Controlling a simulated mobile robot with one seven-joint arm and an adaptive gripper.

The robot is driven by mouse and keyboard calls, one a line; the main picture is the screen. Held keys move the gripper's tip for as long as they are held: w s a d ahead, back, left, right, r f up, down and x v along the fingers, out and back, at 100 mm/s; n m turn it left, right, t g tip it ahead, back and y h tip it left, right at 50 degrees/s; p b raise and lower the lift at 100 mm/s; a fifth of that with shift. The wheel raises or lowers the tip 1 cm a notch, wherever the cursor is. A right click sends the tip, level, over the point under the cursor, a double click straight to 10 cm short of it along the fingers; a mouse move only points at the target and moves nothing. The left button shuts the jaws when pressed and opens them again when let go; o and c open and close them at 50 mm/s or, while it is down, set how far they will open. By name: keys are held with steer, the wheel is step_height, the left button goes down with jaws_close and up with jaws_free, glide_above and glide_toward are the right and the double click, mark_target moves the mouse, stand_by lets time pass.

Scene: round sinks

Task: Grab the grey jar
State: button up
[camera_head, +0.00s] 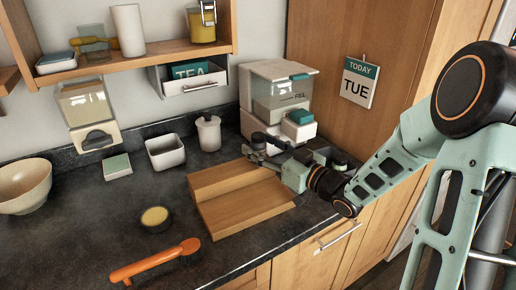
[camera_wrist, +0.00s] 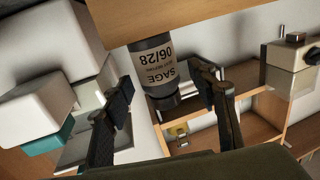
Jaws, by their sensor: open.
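The grey jar (camera_wrist: 150,65) is dark, with a darker cap and a pale "SAGE 06/28" label. The wrist view is upside down, so the jar stands upright with its base by a wooden surface (camera_wrist: 190,14). My gripper (camera_wrist: 165,86) is open, with one finger on each side of the jar in that view; I cannot tell whether they touch it. In the head view my gripper (camera_head: 257,147) is above the back right of the stepped wooden stand (camera_head: 235,213). I cannot make the jar out there; the gripper likely hides it.
A white dispenser (camera_head: 272,88) stands close behind my gripper. A lidded white canister (camera_head: 209,134) and white square pot (camera_head: 165,152) stand left of it. A small bowl (camera_head: 155,219) and orange spoon (camera_head: 155,262) lie in front. A wall shelf (camera_head: 150,52) hangs above.

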steer(key=shift+x, duration=0.85)
steer(key=shift+c, duration=0.4)
steer(key=c, duration=1.2)
